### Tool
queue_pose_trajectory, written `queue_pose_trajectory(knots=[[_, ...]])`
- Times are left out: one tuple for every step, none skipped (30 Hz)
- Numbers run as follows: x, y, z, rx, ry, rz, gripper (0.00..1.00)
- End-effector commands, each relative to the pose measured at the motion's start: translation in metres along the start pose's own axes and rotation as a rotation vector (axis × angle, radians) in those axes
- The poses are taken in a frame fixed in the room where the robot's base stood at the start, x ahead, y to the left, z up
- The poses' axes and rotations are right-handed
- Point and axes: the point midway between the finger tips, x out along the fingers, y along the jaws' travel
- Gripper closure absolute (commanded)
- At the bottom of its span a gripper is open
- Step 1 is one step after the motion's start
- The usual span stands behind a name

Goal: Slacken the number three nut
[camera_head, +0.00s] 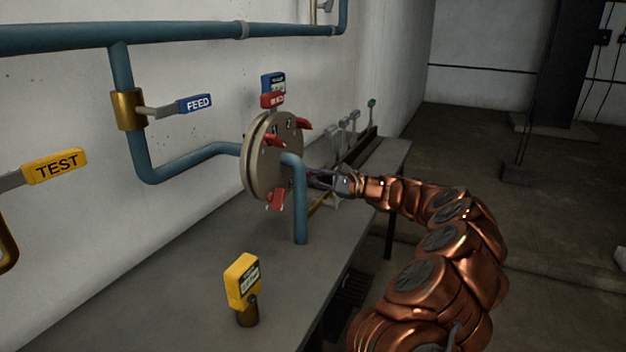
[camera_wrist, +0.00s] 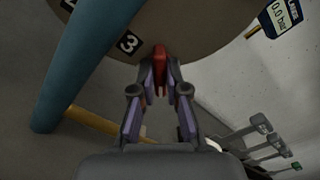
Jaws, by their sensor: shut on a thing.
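A round beige flange cover (camera_head: 257,165) stands upright on the bench, with several red nut handles around its rim and number plates beside them. In the wrist view the flange face (camera_wrist: 190,30) fills the top, and the plate marked 3 (camera_wrist: 129,42) sits just left of a red nut handle (camera_wrist: 159,58). My gripper (camera_wrist: 160,85) is shut on that red handle, its fingers on both sides of it. In the head view my gripper (camera_head: 318,180) reaches the flange from the right, partly behind the blue pipe; the held handle is hidden there.
A blue pipe (camera_head: 299,205) rises in front of the flange, close to my gripper; it also shows in the wrist view (camera_wrist: 85,60). A yellow gauge (camera_head: 242,280) stands on the bench (camera_head: 190,290). FEED (camera_head: 195,103) and TEST (camera_head: 55,166) levers are on the left. Grey levers (camera_head: 350,122) stand behind.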

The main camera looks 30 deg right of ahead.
Motion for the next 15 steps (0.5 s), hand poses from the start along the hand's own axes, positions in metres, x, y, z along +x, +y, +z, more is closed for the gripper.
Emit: queue_pose_trajectory(knots=[[0.0000, 0.0005, -0.0002, 0.000, 0.000, 0.001, 1.00], [0.0000, 0.0005, -0.0002, 0.000, 0.000, 0.001, 1.00], [0.0001, 0.0005, -0.0002, 0.000, 0.000, 0.001, 1.00], [0.0001, 0.0005, -0.0001, 0.000, 0.000, 0.001, 1.00], [0.0001, 0.0005, -0.0001, 0.000, 0.000, 0.001, 1.00], [0.0001, 0.0005, -0.0001, 0.000, 0.000, 0.001, 1.00], [0.0001, 0.0005, -0.0001, 0.001, 0.000, 0.001, 1.00], [0.0001, 0.0005, -0.0001, 0.001, 0.000, 0.001, 1.00], [0.0002, 0.0005, -0.0001, 0.001, 0.000, 0.001, 0.86], [0.0002, 0.0005, -0.0001, 0.001, 0.000, 0.001, 0.82], [0.0002, 0.0005, -0.0001, 0.001, 0.000, 0.001, 0.79], [0.0002, 0.0004, 0.0000, 0.001, 0.000, 0.001, 0.75], [0.0002, 0.0004, 0.0001, 0.001, 0.000, 0.001, 0.72], [0.0002, 0.0004, 0.0001, 0.001, 0.000, 0.001, 0.69], [0.0002, 0.0003, 0.0001, 0.001, -0.001, 0.001, 0.65]])
